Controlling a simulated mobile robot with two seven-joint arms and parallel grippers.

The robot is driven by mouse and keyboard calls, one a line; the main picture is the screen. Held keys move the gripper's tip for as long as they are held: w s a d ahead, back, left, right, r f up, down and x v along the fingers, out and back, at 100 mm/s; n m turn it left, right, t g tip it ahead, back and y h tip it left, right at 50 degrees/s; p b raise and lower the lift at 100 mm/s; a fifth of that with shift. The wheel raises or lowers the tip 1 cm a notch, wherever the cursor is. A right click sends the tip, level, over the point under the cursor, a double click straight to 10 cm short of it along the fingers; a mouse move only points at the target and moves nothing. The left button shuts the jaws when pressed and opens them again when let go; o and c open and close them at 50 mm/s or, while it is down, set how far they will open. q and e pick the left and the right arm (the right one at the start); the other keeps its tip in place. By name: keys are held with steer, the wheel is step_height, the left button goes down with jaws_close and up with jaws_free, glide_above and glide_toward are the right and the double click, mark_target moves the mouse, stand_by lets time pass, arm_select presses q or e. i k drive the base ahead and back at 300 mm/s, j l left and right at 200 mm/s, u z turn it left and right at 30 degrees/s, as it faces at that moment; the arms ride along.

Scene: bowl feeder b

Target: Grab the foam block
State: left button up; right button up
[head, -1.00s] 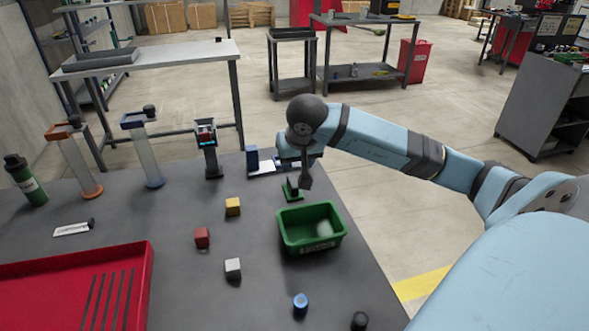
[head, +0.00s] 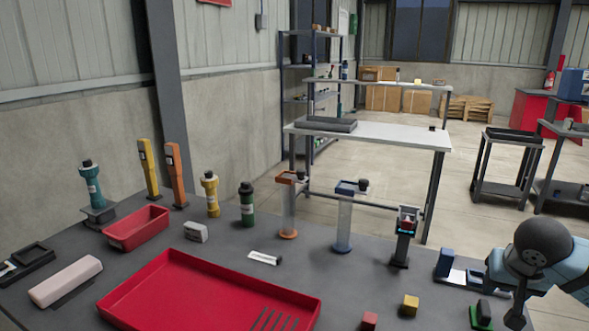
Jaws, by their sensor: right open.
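A long pale pink block (head: 66,281), which looks like the foam block, lies on the grey table at the far left of the head view. My right gripper (head: 515,317) is at the lower right edge of the head view, far from this block. It is open, with nothing seen between its fingers, and its lower part is close to the picture's bottom edge. My left gripper is not in view.
A red tray (head: 190,283) and a small red bin (head: 137,229) stand near the block. Several upright bottles and tubes line the back edge. A yellow cube (head: 409,305) and red cube (head: 369,321) lie front right.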

mark_target(47, 293)
steer(key=k+j, duration=0.75)
steer(key=j, duration=0.2)
